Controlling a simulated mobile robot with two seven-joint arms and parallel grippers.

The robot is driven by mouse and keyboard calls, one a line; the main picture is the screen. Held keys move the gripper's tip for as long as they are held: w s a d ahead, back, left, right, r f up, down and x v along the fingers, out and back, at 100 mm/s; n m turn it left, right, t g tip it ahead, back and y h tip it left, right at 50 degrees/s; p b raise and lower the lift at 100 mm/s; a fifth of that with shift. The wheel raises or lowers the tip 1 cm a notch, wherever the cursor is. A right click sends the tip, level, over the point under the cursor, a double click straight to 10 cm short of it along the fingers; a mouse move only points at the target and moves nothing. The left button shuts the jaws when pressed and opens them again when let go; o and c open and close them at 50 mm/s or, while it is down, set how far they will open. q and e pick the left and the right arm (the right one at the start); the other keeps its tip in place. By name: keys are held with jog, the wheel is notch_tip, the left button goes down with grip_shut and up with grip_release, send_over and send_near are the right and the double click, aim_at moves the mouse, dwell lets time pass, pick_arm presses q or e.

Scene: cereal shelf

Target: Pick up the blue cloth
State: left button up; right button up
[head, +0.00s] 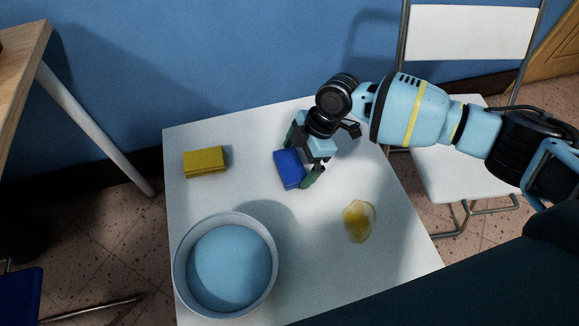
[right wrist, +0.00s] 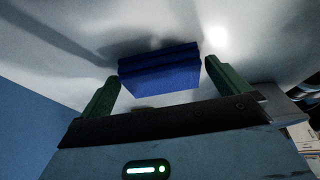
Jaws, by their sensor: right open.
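The blue cloth (head: 287,168) is a folded block lying on the white table, partly hidden under my right gripper in the head view. My right gripper (head: 300,160) is above it, pointing down, with its green fingers on either side of the cloth. In the right wrist view the blue cloth (right wrist: 160,71) shows between the two open fingers of the right gripper (right wrist: 161,82), with a gap visible on each side. My left gripper is not in view.
A yellow cloth (head: 205,162) lies at the left of the white table (head: 300,245). A basin of blue water (head: 229,268) stands at the front left. A yellow spill (head: 358,221) lies at the right. A white chair (head: 455,180) stands beyond the right edge.

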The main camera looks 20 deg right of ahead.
aim_at(289, 164)
jog(key=shift+a+f, duration=0.2)
jog(key=shift+f, duration=0.25)
jog(key=c, duration=0.7)
jog(key=shift+r, duration=0.2)
jog(key=shift+r+p, duration=0.3)
jog(key=shift+r, duration=0.35)
notch_tip(289, 164, up, 2)
jog(key=shift+r+p, duration=0.25)
jog(key=shift+p, duration=0.3)
jog(key=s+d+p, duration=0.1)
jog(key=s+d, duration=0.1)
jog(key=d, duration=0.2)
jog(key=s+d+p, duration=0.1)
jog(key=s+d, duration=0.2)
jog(key=d, duration=0.2)
jog(key=s+d+r+p, duration=0.1)
jog(key=s+d, duration=0.2)
jog(key=d, duration=0.2)
